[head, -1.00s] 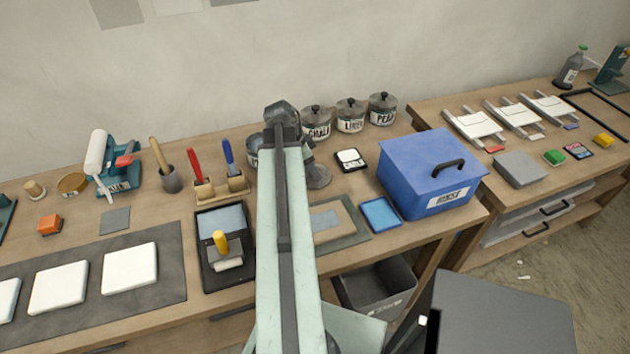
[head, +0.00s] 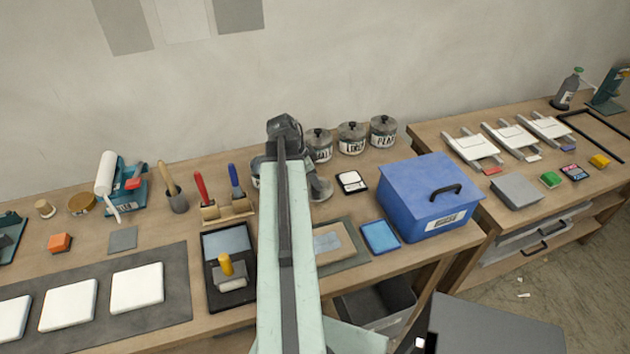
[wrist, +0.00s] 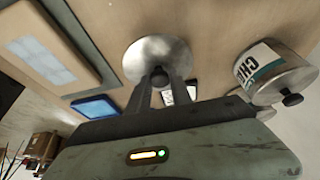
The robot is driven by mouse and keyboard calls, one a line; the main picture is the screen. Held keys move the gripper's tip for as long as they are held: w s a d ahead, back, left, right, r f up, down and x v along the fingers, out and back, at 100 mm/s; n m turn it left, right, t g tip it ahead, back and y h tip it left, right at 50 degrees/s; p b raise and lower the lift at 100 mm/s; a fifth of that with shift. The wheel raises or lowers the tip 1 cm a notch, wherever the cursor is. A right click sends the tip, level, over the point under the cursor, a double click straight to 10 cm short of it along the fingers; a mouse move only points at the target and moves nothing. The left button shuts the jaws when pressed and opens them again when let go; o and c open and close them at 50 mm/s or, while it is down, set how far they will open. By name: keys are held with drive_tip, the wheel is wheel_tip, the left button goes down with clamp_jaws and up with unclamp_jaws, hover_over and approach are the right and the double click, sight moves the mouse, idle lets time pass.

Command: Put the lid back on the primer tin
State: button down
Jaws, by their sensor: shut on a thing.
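The lid (wrist: 155,54) is a round grey metal disc with a dark knob. In the wrist view my gripper (wrist: 159,83) is shut on that knob, with the disc beyond the fingertips. In the head view the lid (head: 320,188) shows just right of my arm, over the bench. Whether it clears the bench top is hard to tell. A grey tin (head: 256,171) is mostly hidden behind my arm. Its label cannot be read and its top is not clear, so I cannot confirm that it is the primer tin.
Several lidded tins stand along the wall, including a chalk tin (wrist: 274,70) near my gripper. A black-and-white pad (head: 351,182), a blue tray (head: 380,236) and a blue box (head: 430,198) lie to the right. A brush holder (head: 228,210) stands left of my arm.

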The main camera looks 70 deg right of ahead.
wheel_tip(320, 180, up, 6)
drive_tip(key=p, duration=0.4)
drive_tip(key=shift+d+f+m, duration=0.15)
drive_tip(key=shift+f+m, duration=0.05)
drive_tip(key=shift+m, duration=0.1)
drive_tip(key=w+d+r+p, duration=0.1)
drive_tip(key=w+r+p, duration=0.2)
drive_tip(key=w, duration=0.7)
drive_tip(key=w+d+r+p, duration=0.1)
drive_tip(key=w+r+p, duration=0.15)
drive_tip(key=w, duration=0.65)
wheel_tip(320, 180, down, 6)
drive_tip(key=b, duration=0.6)
drive_tip(key=shift+w+a+f+b, duration=0.2)
drive_tip(key=shift+w+f+b, duration=0.05)
drive_tip(key=shift+b, duration=0.1)
drive_tip(key=shift+f, duration=0.1)
drive_tip(key=c, duration=1.1)
unclamp_jaws()
